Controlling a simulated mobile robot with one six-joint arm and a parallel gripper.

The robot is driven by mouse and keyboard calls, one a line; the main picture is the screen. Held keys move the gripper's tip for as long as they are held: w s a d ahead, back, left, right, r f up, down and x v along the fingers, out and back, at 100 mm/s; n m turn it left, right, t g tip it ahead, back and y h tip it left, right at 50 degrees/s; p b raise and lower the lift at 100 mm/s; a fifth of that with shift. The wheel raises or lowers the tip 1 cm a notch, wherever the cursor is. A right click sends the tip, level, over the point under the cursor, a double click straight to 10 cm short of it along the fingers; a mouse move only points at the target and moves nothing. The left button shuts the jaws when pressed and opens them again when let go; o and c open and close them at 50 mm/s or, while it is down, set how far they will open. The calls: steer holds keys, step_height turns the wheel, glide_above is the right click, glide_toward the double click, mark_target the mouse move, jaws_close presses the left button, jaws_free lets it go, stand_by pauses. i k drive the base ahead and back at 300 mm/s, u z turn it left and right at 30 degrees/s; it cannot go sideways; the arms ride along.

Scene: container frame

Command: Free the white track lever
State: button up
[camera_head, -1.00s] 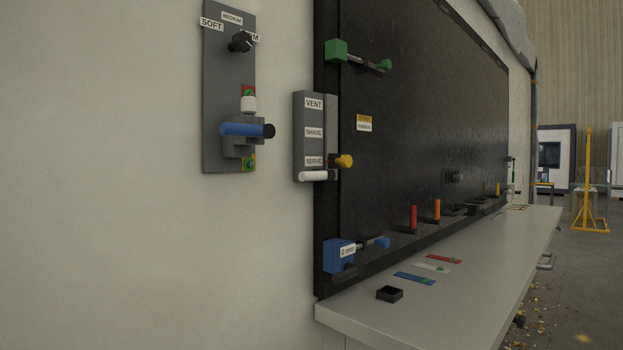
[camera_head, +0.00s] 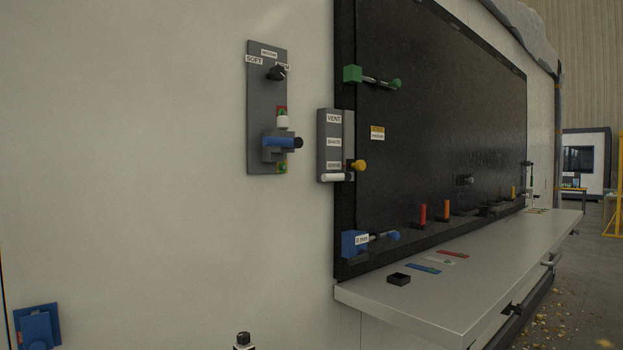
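The white lever (camera_head: 333,177) is a short white bar at the bottom of a grey track plate (camera_head: 329,130), beside the lowest label of the plate. The plate's top label reads VENT; the middle one seems to read SHAKE and the lowest SERVE. A yellow knob (camera_head: 358,165) sticks out at the plate's lower right, close to the lever's right end. Whether the knob touches the lever cannot be told.
Left of the track is a grey panel (camera_head: 258,111) with a black dial and a blue handle. Green (camera_head: 353,74) and blue (camera_head: 353,244) latches sit on the dark window's edge. A shelf (camera_head: 420,306) juts out below. A blue fixture (camera_head: 37,328) is at lower left.

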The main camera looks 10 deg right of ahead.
mark_target(336, 177)
steer(key=u, duration=0.05)
steer(key=i, duration=0.9)
steer(key=z, duration=0.1)
